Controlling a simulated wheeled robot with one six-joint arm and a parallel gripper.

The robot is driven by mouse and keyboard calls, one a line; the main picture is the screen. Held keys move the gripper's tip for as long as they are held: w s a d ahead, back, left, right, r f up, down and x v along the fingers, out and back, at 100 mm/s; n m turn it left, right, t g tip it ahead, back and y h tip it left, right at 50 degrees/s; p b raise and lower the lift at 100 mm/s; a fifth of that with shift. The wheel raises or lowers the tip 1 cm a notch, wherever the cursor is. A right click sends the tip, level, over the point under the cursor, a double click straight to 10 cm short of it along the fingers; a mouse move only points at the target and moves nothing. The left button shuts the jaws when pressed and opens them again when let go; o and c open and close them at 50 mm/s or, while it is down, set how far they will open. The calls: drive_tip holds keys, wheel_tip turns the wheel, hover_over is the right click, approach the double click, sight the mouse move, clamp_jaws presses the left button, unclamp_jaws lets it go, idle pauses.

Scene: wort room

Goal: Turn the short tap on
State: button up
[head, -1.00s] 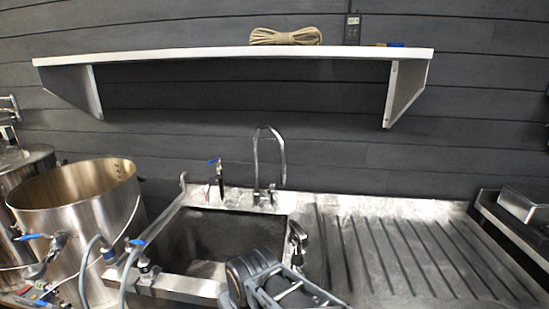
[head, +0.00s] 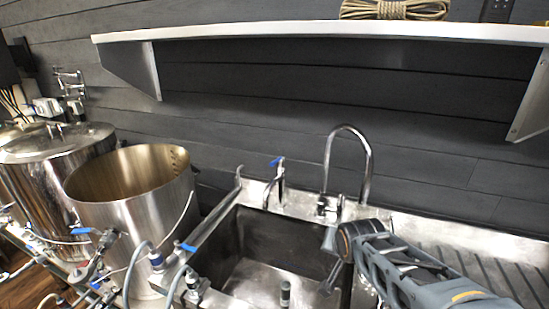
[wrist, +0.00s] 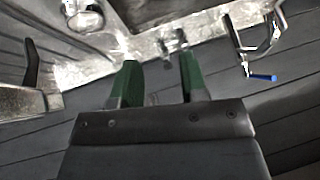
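The short tap (head: 275,182) is a slim upright metal tap with a blue lever on top. It stands at the back left rim of the sink (head: 225,235), left of a tall gooseneck tap (head: 368,165). In the wrist view, the short tap (wrist: 258,50) is at the upper right, with its blue lever pointing right. My gripper (wrist: 160,68) has two green-padded fingers spread apart with nothing between them. The short tap is outside the fingers, to their right in that view. In the head view my arm reaches over the right part of the sink, and the short tap is clear of it.
A large open steel pot (head: 135,215) and a lidded one (head: 55,165) stand left of the sink, with blue-handled valves and hoses in front. A white shelf (head: 300,32) with a rope coil (head: 395,9) hangs above. A ribbed drainboard (head: 490,255) is at right.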

drive_tip(key=w+a+r+m+t+y+p, duration=0.1)
drive_tip(key=w+a+r+m+t, duration=0.15)
drive_tip(key=w, duration=0.45)
drive_tip(key=w+a+r+m+t+y+p, duration=0.1)
drive_tip(key=w+r+m+t+p, duration=0.2)
drive_tip(key=w, duration=0.5)
drive_tip(key=m+t+y+p, duration=0.1)
drive_tip(key=m+t+y, duration=0.3)
drive_tip(key=m+y, duration=0.2)
approach(274, 163)
drive_tip(key=p+x, duration=0.1)
drive_tip(key=x, duration=0.2)
drive_tip(key=p+x, duration=0.1)
drive_tip(key=x, duration=0.3)
drive_tip(key=p+x, duration=0.1)
drive_tip(key=x, duration=0.3)
drive_tip(key=shift+w+d+f+p, duration=0.2)
drive_tip(key=shift+w+f+p, duration=0.1)
drive_tip(key=shift+f+p, duration=0.05)
drive_tip(key=shift+c, duration=0.2)
clamp_jaws()
